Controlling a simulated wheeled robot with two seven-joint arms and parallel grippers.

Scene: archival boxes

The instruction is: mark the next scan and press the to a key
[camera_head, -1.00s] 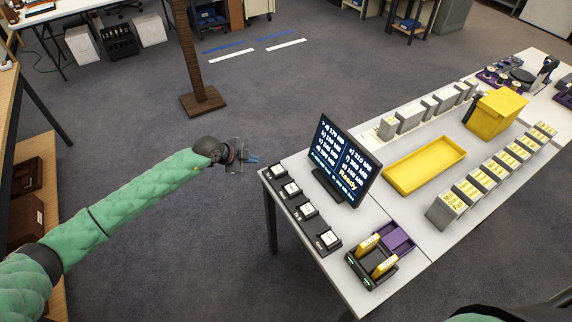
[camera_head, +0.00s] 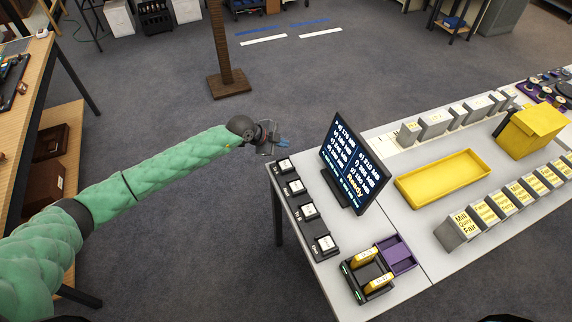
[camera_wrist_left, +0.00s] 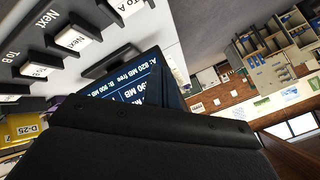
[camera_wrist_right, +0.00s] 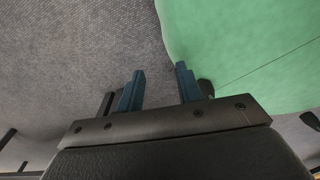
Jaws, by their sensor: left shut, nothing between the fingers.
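A row of white keys on black bases runs along the left table edge, its far key (camera_head: 283,164) closest to my left gripper (camera_head: 283,146). That gripper looks shut and empty, just beyond the far end of the row. My right gripper (camera_wrist_right: 160,90) is open and empty.
A black dock (camera_head: 366,280) with yellow cartridges and a purple tray (camera_head: 398,254) sit at the near table end. A yellow tray (camera_head: 445,178), a yellow bin (camera_head: 533,130) and rows of grey boxes (camera_head: 458,230) stand right of the monitor.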

